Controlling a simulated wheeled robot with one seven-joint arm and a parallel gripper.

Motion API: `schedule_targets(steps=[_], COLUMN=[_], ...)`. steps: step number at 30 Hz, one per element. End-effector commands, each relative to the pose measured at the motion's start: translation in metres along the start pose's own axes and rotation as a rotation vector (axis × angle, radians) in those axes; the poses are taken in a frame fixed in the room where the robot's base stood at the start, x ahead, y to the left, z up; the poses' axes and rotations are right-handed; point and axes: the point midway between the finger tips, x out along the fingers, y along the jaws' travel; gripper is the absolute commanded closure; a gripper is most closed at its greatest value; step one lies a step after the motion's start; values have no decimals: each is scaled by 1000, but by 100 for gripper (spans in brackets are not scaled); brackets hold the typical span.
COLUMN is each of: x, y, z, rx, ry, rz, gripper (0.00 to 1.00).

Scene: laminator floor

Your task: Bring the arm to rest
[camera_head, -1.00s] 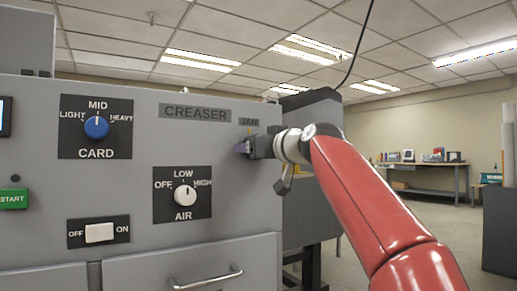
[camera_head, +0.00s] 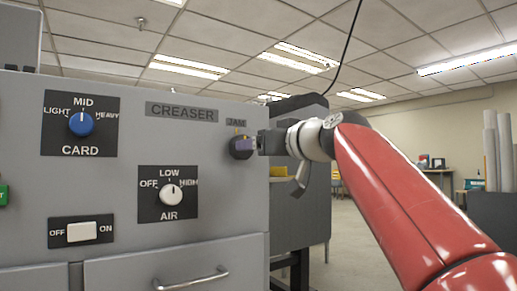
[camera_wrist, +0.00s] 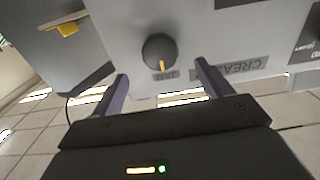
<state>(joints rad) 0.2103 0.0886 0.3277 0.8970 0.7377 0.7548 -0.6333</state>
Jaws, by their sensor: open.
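My red arm reaches in from the right in the head view, and my gripper (camera_head: 256,143) is at the right edge of the grey creaser panel (camera_head: 120,240). The gripper is beside the dark JAM knob (camera_head: 238,148), whose yellow mark points up toward its label in the head view. In the wrist view the two purple fingers of my gripper (camera_wrist: 163,85) are spread apart. The JAM knob (camera_wrist: 158,50) shows beyond the fingers, with nothing held between them.
The panel also bears a blue CARD knob (camera_head: 81,123), a white AIR knob (camera_head: 171,194), an OFF/ON switch (camera_head: 81,232) and a drawer handle (camera_head: 190,280). A dark grey machine part (camera_head: 300,205) stands behind my gripper. Open floor (camera_head: 350,250) lies to the right.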

Motion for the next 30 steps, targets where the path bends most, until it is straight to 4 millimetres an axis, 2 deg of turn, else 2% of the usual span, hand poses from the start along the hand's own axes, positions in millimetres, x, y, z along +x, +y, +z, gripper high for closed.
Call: schedule_targets(steps=[13,17,20,23,26,30], x=[0,-3,-13,-34,-66,-124], y=[0,-7,-14,-20,-23,-26], z=[1,20,58,112,171,256], rx=[0,8,27,58,95,157], ry=[-3,-61,-167,-304,-439,-617], rz=[1,18,57,117,186,288], gripper=[22,22,22,22,22,22])
